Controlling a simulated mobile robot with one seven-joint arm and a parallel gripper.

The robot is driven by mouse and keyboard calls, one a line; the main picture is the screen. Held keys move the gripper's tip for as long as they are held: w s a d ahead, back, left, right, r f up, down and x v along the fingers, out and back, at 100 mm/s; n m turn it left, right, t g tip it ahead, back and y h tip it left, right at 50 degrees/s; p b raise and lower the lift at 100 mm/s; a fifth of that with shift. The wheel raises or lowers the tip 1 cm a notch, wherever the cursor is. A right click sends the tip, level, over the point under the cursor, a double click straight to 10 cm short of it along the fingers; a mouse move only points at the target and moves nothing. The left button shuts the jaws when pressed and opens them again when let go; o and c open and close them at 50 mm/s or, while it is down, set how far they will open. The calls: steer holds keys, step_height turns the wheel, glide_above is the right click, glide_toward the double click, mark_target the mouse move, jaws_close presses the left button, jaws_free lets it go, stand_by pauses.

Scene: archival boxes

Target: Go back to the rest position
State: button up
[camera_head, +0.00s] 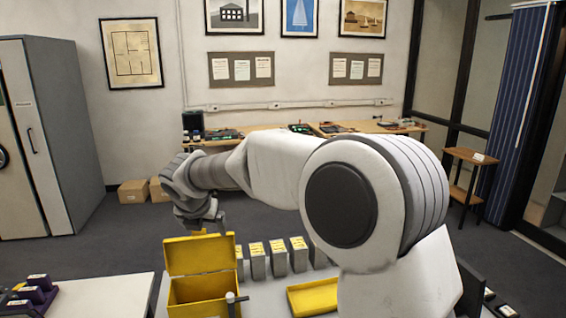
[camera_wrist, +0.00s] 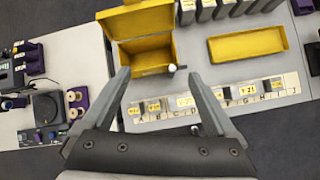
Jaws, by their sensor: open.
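My gripper (camera_wrist: 160,95) is open in the wrist view, with nothing between its two grey fingers. It hangs above the white table, pointing down. In the head view my gripper (camera_head: 207,222) is small and partly hidden near the yellow box. The yellow box (camera_head: 198,290) stands with its lid raised; it also shows in the wrist view (camera_wrist: 150,62), just beyond the fingertips. Its inside looks empty in the wrist view. A small post with a pale knob (camera_wrist: 173,69) stands at the box's front right.
A shallow yellow tray (camera_wrist: 248,44) lies right of the box. Several grey boxes (camera_head: 279,258) with yellow labels stand in a row behind. A lettered strip (camera_wrist: 215,101) with tags runs along the front. Purple holders (camera_wrist: 35,58) stand on the left table. A grey cabinet (camera_head: 72,130) stands farther left.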

steer(key=s+d+r+m+h, duration=0.1)
steer(key=s+d+r+m, duration=0.1)
steer(key=s+d+m, duration=0.35)
steer(key=s+d+r+m+h+b, duration=0.1)
steer(key=s+d+r+m, duration=0.15)
steer(key=d+m, duration=0.55)
steer(key=s+d+r+m, duration=0.1)
steer(key=s+d+m, duration=0.35)
steer(key=d, duration=0.45)
steer(key=s+d+f+m, duration=0.2)
steer(key=s+d+m, duration=0.3)
steer(key=s+m, duration=0.3)
steer(key=s+d+f+m+g+y+b, duration=0.1)
steer(key=s+d+f+m, duration=0.2)
steer(key=s+m, duration=0.6)
steer(key=shift+s+d+f, duration=0.2)
steer(key=shift+s+d, duration=0.6)
steer(key=shift+d, duration=0.1)
